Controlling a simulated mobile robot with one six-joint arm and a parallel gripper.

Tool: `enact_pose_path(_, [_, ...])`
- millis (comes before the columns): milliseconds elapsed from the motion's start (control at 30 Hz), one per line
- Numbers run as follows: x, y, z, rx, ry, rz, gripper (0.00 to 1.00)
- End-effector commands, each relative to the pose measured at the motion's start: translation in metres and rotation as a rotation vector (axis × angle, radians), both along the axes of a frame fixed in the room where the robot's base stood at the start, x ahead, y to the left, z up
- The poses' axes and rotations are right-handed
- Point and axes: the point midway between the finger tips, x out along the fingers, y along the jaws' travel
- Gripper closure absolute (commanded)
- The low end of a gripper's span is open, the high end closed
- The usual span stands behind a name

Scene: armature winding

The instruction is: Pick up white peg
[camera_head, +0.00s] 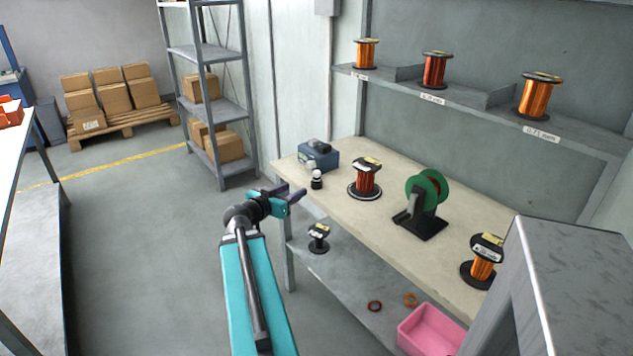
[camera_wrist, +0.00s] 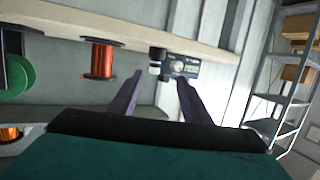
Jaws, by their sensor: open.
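A small upright piece with white and black bands, which looks like the white peg (camera_head: 316,175), stands at the near-left end of the beige workbench (camera_head: 400,258). In the wrist view the white peg (camera_wrist: 155,68) shows ahead, between the lines of my two fingers. My gripper (camera_head: 293,192) is open and empty, just left of the peg in the head view and apart from it. In the wrist view my gripper (camera_wrist: 160,82) has its purple fingers spread, and nothing is between them.
A blue box (camera_head: 320,158) sits close behind the peg. A copper wire spool (camera_head: 366,178) and a green reel on a black stand (camera_head: 425,200) stand farther right. A lower shelf holds a black spool (camera_head: 318,238) and a pink bin (camera_head: 430,328).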

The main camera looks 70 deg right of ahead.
Motion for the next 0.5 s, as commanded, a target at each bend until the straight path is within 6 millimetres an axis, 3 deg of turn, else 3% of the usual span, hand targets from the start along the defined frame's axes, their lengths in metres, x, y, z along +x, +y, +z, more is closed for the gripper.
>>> enact_pose_path(133, [-0.0111,-0.0083,0.0162,-0.038,-0.02,-0.017,0.56])
enact_pose_path(500, [-0.0103,-0.0087,0.0167,-0.039,-0.021,-0.016,0.56])
